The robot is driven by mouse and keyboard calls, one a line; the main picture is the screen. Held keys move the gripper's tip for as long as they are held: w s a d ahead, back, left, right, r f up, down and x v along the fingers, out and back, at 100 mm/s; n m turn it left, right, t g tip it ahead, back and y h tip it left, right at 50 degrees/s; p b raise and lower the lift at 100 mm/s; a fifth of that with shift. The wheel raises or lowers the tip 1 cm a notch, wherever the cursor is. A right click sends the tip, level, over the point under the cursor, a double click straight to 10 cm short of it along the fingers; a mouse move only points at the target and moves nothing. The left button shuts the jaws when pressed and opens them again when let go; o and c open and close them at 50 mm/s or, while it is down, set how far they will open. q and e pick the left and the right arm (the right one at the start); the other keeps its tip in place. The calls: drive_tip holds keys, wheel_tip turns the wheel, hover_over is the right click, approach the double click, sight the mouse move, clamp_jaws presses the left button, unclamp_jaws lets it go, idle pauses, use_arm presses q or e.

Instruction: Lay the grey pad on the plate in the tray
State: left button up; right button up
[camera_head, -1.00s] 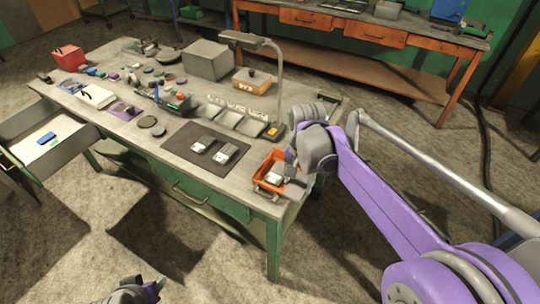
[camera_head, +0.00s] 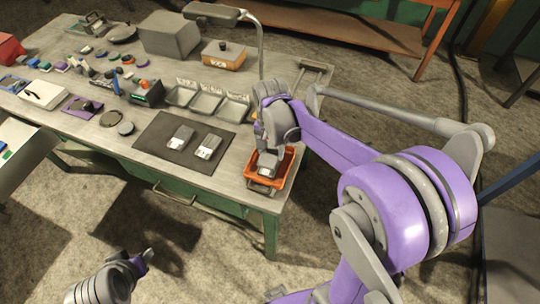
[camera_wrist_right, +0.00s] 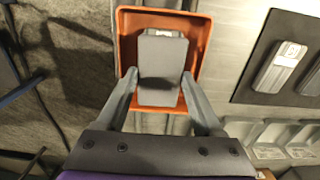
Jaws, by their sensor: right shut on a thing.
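The orange tray (camera_head: 287,165) stands at the table's front right corner, and it also shows in the wrist view (camera_wrist_right: 203,38). My right gripper (camera_head: 268,150) points down into the tray. In the wrist view my right gripper's fingers (camera_wrist_right: 160,74) are shut on the two sides of a grey pad (camera_wrist_right: 160,56). The pad (camera_head: 267,159) is partly hidden by the gripper in the head view. A pale edge of the plate (camera_wrist_right: 164,33) shows beyond the pad; the rest is covered. Whether pad and plate touch cannot be told. My left gripper (camera_head: 144,259) is low, away from the table.
A dark mat (camera_head: 160,130) left of the tray carries two grey-and-white pieces (camera_head: 181,138) (camera_head: 208,146). Grey bins (camera_head: 207,102) and a lamp (camera_head: 216,12) stand behind. Small parts crowd the table's left side.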

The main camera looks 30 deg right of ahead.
sight(270, 153)
drive_tip(key=shift+f, duration=1.7)
drive_tip(key=shift+f, duration=0.15)
drive_tip(key=shift+w+f, duration=0.1)
drive_tip(key=shift+f, duration=0.05)
drive_tip(key=o, duration=1.3)
